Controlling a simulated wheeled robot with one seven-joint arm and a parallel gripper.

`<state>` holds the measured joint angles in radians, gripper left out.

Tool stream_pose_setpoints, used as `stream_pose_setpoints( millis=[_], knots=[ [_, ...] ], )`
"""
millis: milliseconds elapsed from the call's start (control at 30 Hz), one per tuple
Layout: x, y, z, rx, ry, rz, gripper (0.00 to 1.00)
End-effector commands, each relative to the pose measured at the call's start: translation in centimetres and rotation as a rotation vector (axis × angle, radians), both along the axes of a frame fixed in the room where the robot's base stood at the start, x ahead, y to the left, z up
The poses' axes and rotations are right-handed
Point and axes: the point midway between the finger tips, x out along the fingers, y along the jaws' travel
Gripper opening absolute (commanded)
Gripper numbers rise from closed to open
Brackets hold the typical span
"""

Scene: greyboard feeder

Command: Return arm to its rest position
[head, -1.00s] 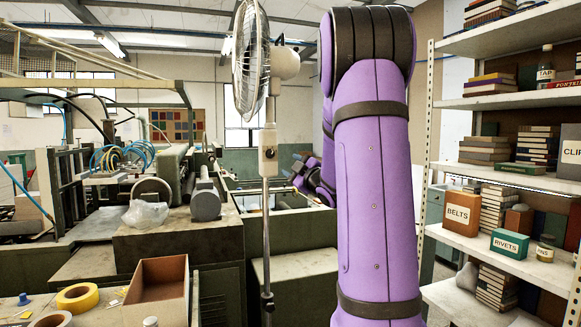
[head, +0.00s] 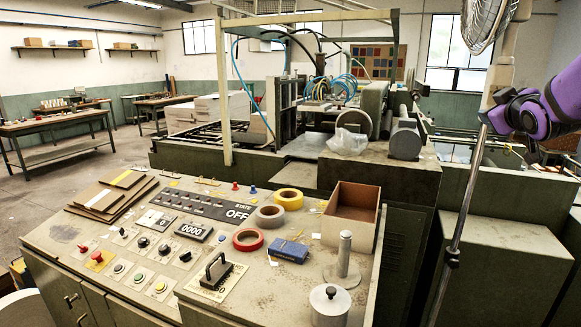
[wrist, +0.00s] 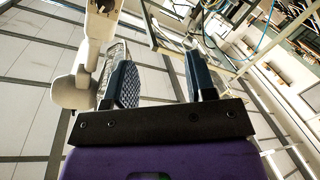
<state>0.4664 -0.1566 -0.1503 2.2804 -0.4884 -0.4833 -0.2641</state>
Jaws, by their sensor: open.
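My purple arm reaches in from the right edge of the head view, and its dark end (head: 492,116) is beside the stand of the fan. In the wrist view my gripper (wrist: 162,78) shows two dark padded fingers set well apart, with nothing between them. The gripper is open and empty. Most of the arm is outside the head view, and the fingers are too small there to make out clearly.
A standing fan (head: 482,22) with a thin pole is close to my arm; its pale housing (wrist: 97,38) also shows in the wrist view. A control console (head: 75,232) carries tape rolls, an open box (head: 350,203) and a lever. Machinery stands behind; open floor lies at left.

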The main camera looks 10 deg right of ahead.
Motion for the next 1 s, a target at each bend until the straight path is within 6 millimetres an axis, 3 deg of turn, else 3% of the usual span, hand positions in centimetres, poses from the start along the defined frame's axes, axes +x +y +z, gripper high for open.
stream_pose_setpoints(
  millis=[33, 267, 600, 800, 1000],
  knots=[
    [-0.7, 2.1, 0.1, 0.051, 0.029, -0.003, 0.51],
    [-5.4, 10.8, -2.3, 0.313, 0.226, -0.033, 0.51],
    [-17.0, 22.8, -7.4, 0.631, 0.607, -0.038, 0.51],
    [-22.4, 26.4, -9.3, 0.712, 0.778, -0.036, 0.51],
    [-23.9, 27.2, -9.8, 0.731, 0.824, -0.039, 0.51]
  ],
)
